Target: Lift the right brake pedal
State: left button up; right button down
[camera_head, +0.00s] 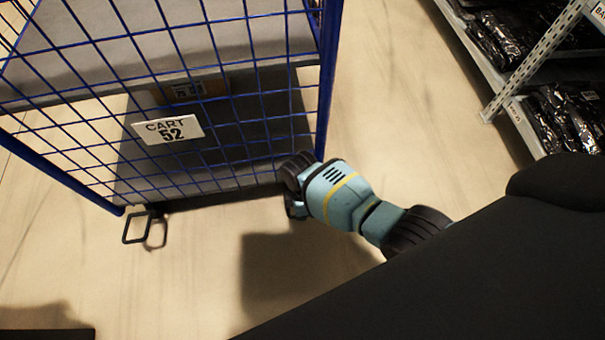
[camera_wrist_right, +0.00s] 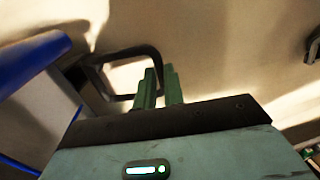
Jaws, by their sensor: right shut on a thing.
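The right brake pedal is a dark open loop at the foot of the cart, seen in the right wrist view (camera_wrist_right: 125,53). My right gripper (camera_wrist_right: 160,78) has its two green fingers close together at the loop's outer side, shut on it. In the head view my right gripper (camera_head: 294,208) is low at the cart's right front corner, and the wrist hides the pedal there. The left brake pedal (camera_head: 126,228) is a thin dark loop sticking out near the floor at the cart's left corner. My left gripper is out of view.
The blue wire cage cart (camera_head: 324,90) carries a white "CART 52" sign (camera_head: 185,127). A metal shelf rack (camera_head: 533,62) with black bagged goods stands at the right. The floor (camera_head: 410,110) between cart and rack is clear.

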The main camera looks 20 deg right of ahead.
jog(key=shift+s+d+f, duration=0.1)
jog(key=c, duration=1.5)
grip_release()
notch_tip(320, 180, up, 8)
jog(key=w+p, duration=0.1)
jog(key=p, duration=0.3)
jog(key=shift+d+f, duration=0.1)
jog(key=shift+f, duration=0.05)
